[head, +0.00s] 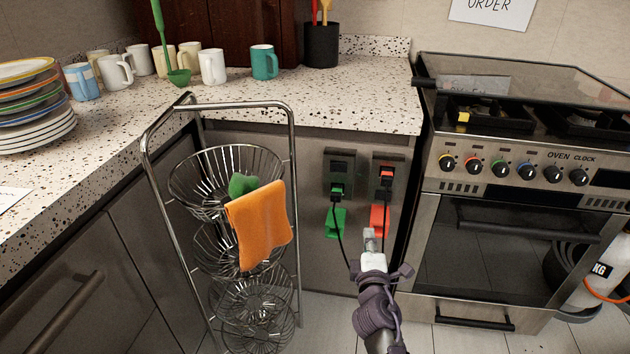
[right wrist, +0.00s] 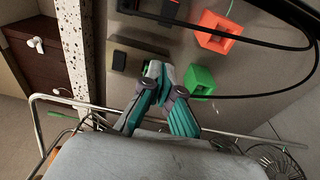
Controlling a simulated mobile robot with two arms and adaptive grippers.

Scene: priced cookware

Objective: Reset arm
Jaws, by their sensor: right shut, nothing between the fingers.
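My right gripper (head: 370,238) is in the lower middle of the head view, in front of the cabinet panel between the wire rack and the oven. Its fingers are shut with nothing between them. In the right wrist view its teal and grey fingers (right wrist: 156,70) meet at the tips, close to a green block (right wrist: 199,80) in the picture; I cannot tell whether they touch. The green block (head: 336,222) and a red-orange block (head: 379,220) are on the panel below two dark sockets with black cables. My left gripper is not in view.
A tiered wire rack (head: 292,150) with an orange cloth (head: 262,225) stands left of the gripper. The oven (head: 520,230) is at the right, with a gas cylinder (head: 600,275) beside it. The speckled counter (head: 350,105) holds mugs and plates. Some floor shows below.

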